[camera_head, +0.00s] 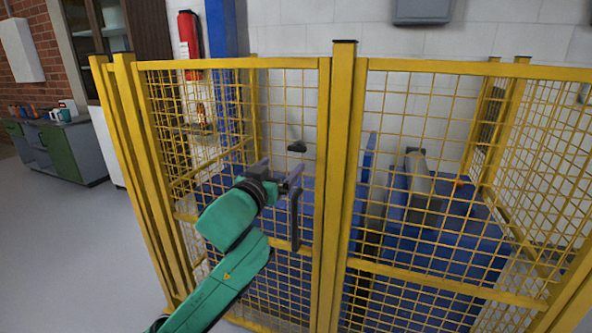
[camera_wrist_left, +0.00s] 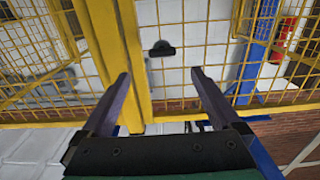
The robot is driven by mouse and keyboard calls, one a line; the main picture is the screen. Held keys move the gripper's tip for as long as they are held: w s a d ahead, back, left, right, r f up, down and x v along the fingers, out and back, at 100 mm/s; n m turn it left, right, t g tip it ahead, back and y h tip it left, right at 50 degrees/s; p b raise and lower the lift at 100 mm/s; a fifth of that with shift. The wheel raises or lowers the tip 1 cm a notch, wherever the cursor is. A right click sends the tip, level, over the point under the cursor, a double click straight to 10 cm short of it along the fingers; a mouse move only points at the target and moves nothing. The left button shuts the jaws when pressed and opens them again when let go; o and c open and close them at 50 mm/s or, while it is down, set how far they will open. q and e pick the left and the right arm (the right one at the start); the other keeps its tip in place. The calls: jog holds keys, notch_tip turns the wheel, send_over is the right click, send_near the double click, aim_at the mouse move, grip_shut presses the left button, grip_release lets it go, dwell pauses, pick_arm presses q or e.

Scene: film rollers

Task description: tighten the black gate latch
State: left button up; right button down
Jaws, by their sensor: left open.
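The black gate latch (camera_head: 297,147) is a small dark piece on the yellow mesh gate, left of the middle post. In the left wrist view the black latch (camera_wrist_left: 161,48) shows beyond the fingertips, between their lines and beside the yellow post. My left gripper (camera_head: 279,172) is open and empty, just below the latch in the head view. Its two purple-grey fingers (camera_wrist_left: 161,74) are spread apart, with no contact on the latch visible. A dark vertical handle (camera_head: 295,220) is by the gate below the gripper. My right gripper is not in view.
The yellow mesh fence (camera_head: 343,180) stands in front of me, with blue machinery (camera_head: 455,225) behind it. A red extinguisher (camera_head: 189,34) hangs at the back left. A green-fronted cabinet (camera_head: 62,152) stands far left; the grey floor (camera_head: 75,245) before it is clear.

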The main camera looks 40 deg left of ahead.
aim_at(296, 150)
pick_arm(q)
jog(key=x, duration=0.3)
jog(key=p+x, duration=0.1)
jog(key=x, duration=0.2)
jog(key=p+x, duration=0.1)
jog(key=x, duration=0.3)
jog(key=shift+a+r, duration=0.15)
jog(key=shift+a, duration=0.15)
jog(key=shift+w, duration=0.35)
jog(key=shift+a, duration=0.1)
jog(key=c, duration=1.4)
jog(key=shift+o, duration=0.2)
